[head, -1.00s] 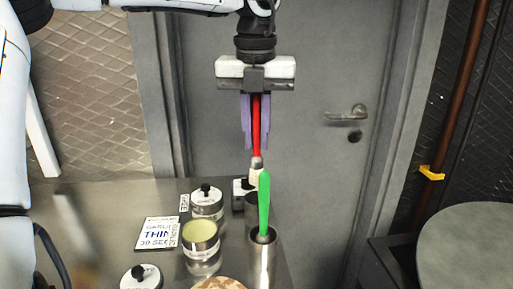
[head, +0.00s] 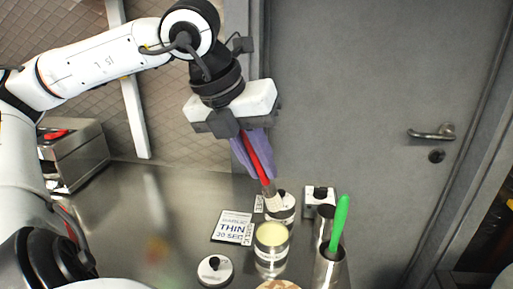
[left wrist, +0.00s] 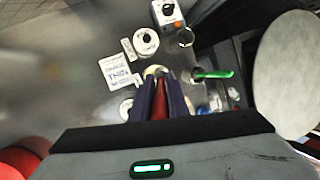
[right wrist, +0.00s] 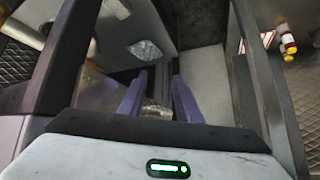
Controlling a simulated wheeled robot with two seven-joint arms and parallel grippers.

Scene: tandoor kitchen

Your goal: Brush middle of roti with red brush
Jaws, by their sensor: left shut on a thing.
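My left gripper (head: 255,155) is shut on the red brush (head: 262,166) and holds it above the counter, tilted with its pale head (head: 271,195) down. The brush head overlaps a lidded tin behind the jar in the head view; I cannot tell whether they touch. The red handle (left wrist: 160,102) also shows between the purple fingers in the left wrist view. Only a sliver of the roti (head: 278,286) shows at the bottom edge of the head view. My right gripper (right wrist: 158,85) shows in the right wrist view with its fingers apart.
A glass jar with pale yellow contents (head: 271,250) stands below the brush. A green brush (head: 339,222) stands in a metal cup (head: 331,270) to its right. A printed card (head: 233,226) and lidded tins (head: 215,270) are nearby. The counter's left side (head: 150,215) is clear.

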